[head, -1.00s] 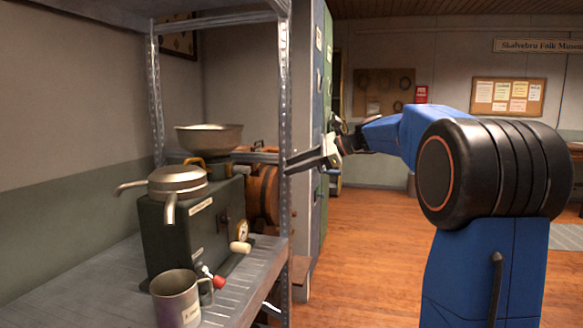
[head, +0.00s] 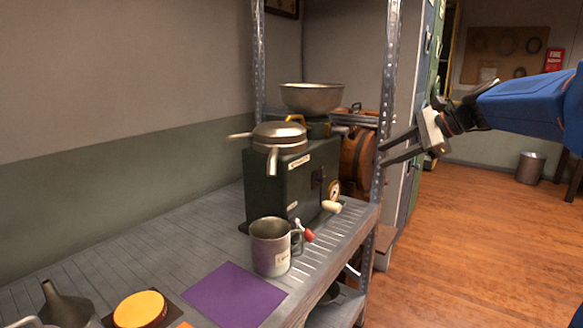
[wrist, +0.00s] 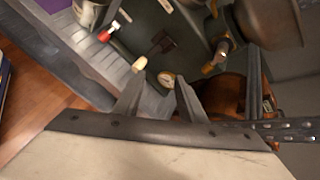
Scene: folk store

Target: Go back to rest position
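My gripper (head: 380,155) is at the right of the head view, on my blue arm, beside the shelf's front metal post. Its two fingers point left toward the shelf and stand apart, with nothing between them. The wrist view also shows the spread, empty fingers of my gripper (wrist: 160,100), with the machine's round gauge (wrist: 166,79) beyond the gap. Whether a finger touches the post cannot be told.
A dark green machine (head: 266,190) with a metal pan (head: 311,98) behind its top stands on the grey shelf (head: 150,240). A metal mug (head: 270,248) sits by a purple mat (head: 234,297). Shelf posts (head: 388,100) rise near my gripper. Wooden floor (head: 470,250) is clear at right.

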